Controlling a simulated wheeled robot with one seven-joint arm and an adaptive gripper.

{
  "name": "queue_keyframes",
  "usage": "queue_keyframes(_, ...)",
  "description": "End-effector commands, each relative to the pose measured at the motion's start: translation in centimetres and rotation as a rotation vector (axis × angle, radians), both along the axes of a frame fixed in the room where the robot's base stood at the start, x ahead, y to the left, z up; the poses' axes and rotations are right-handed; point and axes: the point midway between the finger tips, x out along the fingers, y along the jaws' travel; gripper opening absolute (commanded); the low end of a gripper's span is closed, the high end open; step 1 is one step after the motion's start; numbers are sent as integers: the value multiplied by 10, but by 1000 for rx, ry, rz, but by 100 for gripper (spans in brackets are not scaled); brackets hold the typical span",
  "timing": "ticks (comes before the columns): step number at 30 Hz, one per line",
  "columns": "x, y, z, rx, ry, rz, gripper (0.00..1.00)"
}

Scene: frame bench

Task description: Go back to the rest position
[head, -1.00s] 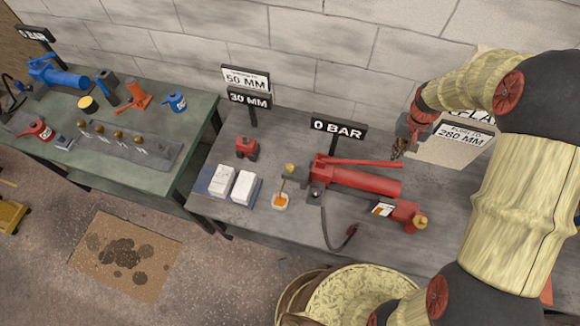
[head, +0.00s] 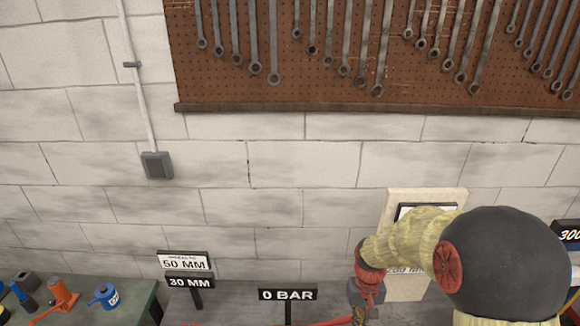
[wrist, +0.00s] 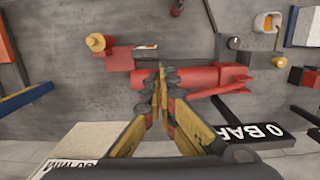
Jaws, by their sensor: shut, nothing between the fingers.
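My gripper (wrist: 160,72) is in the wrist view with its two fingertips together and nothing between them. It hangs above the grey bench, over the red hydraulic pump (wrist: 205,77), which lies behind the fingertips in that view; I cannot tell the height between them. In the head view my gripper (head: 360,312) is at the bottom edge, right of the "0 BAR" sign (head: 287,295), and its fingertips are mostly cut off. My arm is bent above the bench at the lower right, in front of a pale board (head: 428,197).
The "0 BAR" sign (wrist: 255,125) stands close to my gripper in the wrist view. A "50 MM" sign (head: 184,262) stands farther left. A brick wall with a tool pegboard (head: 300,107) rises behind. An orange jack (head: 60,297) and a blue one (head: 104,296) stand on the green bench.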

Motion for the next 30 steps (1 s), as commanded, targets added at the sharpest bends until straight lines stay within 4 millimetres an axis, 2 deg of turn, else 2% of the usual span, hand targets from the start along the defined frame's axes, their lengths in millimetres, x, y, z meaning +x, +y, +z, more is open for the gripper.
queue_keyframes(9, -59, 1, 65, 0, -90, 0, 0)
queue_keyframes(15, -96, 1, 95, 0, -180, 0, 0)
queue_keyframes(24, -145, 2, 122, -1, -354, 1, 0)
queue_keyframes(30, -166, 2, 136, -1, -497, 2, 0)
